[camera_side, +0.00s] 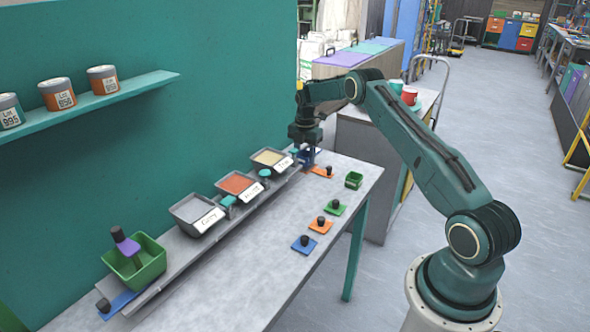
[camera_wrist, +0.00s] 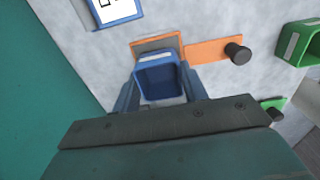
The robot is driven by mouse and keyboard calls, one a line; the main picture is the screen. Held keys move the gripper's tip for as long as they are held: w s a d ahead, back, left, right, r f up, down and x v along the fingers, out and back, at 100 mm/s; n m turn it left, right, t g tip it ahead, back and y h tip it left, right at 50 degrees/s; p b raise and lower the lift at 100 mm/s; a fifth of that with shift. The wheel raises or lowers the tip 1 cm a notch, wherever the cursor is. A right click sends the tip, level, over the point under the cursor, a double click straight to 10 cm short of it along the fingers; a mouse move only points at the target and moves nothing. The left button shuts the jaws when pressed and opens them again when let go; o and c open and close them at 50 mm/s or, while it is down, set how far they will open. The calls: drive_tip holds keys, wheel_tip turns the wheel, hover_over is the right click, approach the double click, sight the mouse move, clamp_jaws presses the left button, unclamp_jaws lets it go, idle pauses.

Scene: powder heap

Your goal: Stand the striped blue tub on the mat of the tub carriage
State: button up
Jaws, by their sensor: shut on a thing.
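The blue tub (camera_wrist: 158,78) is between the fingers of my gripper (camera_wrist: 160,103) in the wrist view, upright, with its open top facing the camera. My gripper is shut on it. In the side view, the tub (camera_side: 308,155) shows only as a small blue patch under my gripper (camera_side: 306,152). The orange tub carriage (camera_wrist: 207,52) has a black knob at its right end and a greyish mat (camera_wrist: 148,45) at its left. The tub overlaps the mat in the wrist view, hiding most of it. I cannot tell whether they touch.
A green tub (camera_side: 353,180) stands right of the carriage (camera_side: 318,171). Green (camera_side: 335,208), orange (camera_side: 320,225) and blue (camera_side: 304,244) plates with black knobs lie on the bench. Several powder trays line the wall, with a bigger green bin (camera_side: 150,265) at lower left.

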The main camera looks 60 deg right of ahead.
drive_tip(key=shift+f, duration=0.5)
drive_tip(key=o, duration=1.5)
drive_tip(key=shift+c, duration=0.2)
drive_tip(key=shift+r, duration=0.15)
drive_tip(key=shift+r, duration=3.35)
drive_tip(key=shift+r, duration=0.1)
